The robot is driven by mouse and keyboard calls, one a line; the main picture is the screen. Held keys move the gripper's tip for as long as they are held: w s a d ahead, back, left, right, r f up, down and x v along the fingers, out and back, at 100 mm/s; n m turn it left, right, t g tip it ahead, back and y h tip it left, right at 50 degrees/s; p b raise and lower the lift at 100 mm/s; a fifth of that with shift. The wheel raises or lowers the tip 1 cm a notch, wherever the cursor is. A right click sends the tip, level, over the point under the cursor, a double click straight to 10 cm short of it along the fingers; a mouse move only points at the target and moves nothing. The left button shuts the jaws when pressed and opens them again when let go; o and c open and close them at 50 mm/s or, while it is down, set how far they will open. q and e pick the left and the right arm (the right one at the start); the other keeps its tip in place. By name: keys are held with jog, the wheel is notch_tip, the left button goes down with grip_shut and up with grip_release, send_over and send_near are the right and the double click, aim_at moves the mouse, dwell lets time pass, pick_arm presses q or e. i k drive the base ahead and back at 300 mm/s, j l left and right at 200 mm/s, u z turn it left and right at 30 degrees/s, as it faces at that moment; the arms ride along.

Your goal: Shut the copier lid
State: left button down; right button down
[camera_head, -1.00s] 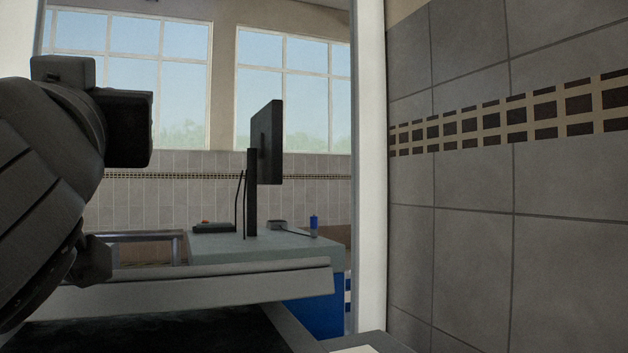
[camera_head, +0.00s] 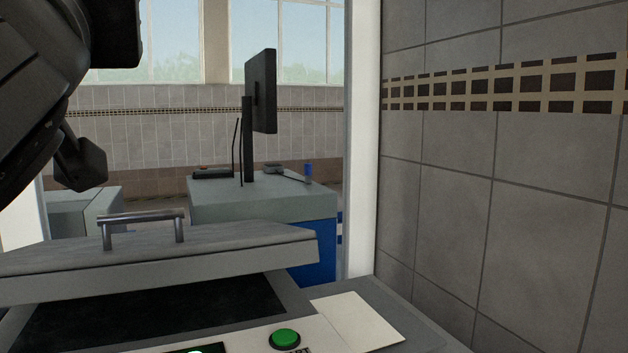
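The copier lid (camera_head: 230,246) is a light grey slab, tilted and partly open above the dark glass (camera_head: 150,308) of the copier. A grey metal bar handle (camera_head: 141,215) stands on top of the lid, left of its middle. My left arm comes in from the upper left. The visible end of my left gripper (camera_head: 80,163) is a dark part above and left of the handle, apart from it in the picture. Its fingers cannot be told apart, so its opening is unclear. My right gripper is out of view.
A green button (camera_head: 285,338) sits on the copier's front panel, beside a pale blank plate (camera_head: 358,318). A tiled wall (camera_head: 540,210) and white post (camera_head: 362,140) stand close on the right. Behind is a desk (camera_head: 265,203) with a monitor (camera_head: 262,92).

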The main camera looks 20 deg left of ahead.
aim_at(60, 270)
jog(key=k+l, duration=0.7)
jog(key=l, duration=0.1)
